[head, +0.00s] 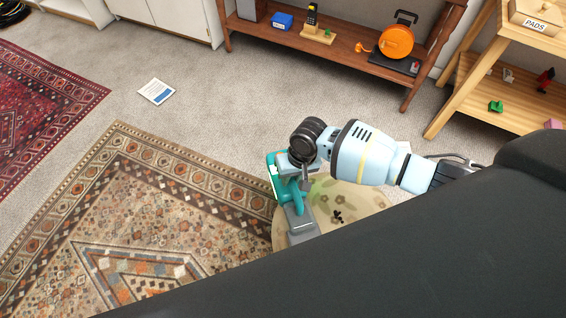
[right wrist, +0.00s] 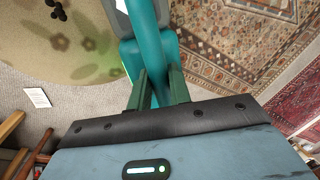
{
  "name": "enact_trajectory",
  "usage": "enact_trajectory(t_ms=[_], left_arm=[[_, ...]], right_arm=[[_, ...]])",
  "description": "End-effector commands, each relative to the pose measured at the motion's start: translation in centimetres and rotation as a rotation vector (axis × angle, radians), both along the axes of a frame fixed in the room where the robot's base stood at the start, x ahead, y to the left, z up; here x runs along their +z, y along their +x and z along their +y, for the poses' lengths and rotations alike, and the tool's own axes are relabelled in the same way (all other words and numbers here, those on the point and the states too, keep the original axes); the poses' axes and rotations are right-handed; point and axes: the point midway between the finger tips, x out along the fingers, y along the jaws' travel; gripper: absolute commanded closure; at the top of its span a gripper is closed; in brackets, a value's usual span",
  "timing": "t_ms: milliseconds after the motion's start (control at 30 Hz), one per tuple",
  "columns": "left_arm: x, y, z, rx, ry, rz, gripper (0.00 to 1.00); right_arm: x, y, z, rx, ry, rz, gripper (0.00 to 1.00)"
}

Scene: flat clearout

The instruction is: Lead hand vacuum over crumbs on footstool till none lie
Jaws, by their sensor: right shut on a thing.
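The hand vacuum (head: 298,196) is teal with a grey nozzle (head: 302,226). My right gripper (head: 303,180) is shut on its teal handle, which shows between the two fingers in the right wrist view (right wrist: 150,60). The nozzle is over the left part of the footstool (head: 368,203), a round beige top with a leaf pattern; I cannot tell whether it touches. Dark crumbs (head: 338,216) lie on the footstool, right of the nozzle. They also show at the top left of the right wrist view (right wrist: 55,9). My left gripper is not in view.
A patterned rug (head: 190,215) lies left of the footstool, with a red rug (head: 45,105) beyond. A booklet (head: 156,91) lies on the grey carpet. A low wooden shelf (head: 345,50) and a light wooden rack (head: 470,95) stand behind. My dark body hides the lower right.

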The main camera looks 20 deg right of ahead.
Motion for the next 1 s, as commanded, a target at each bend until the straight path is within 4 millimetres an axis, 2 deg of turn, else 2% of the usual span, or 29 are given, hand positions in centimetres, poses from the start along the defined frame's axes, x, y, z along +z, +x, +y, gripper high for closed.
enact_trajectory(t_ms=[33, 600, 733, 1000], left_arm=[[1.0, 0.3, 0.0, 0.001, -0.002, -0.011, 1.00], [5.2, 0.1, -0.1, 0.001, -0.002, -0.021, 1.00], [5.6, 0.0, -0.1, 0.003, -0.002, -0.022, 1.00], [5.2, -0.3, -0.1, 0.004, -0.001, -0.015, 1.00]], right_arm=[[2.4, 0.5, -0.1, -0.001, 0.004, -0.016, 1.00], [7.4, 0.4, -1.1, -0.008, 0.005, -0.014, 1.00], [8.0, 0.3, -1.2, -0.008, 0.004, -0.013, 1.00], [7.8, 0.2, -1.3, -0.008, 0.004, -0.010, 1.00]])
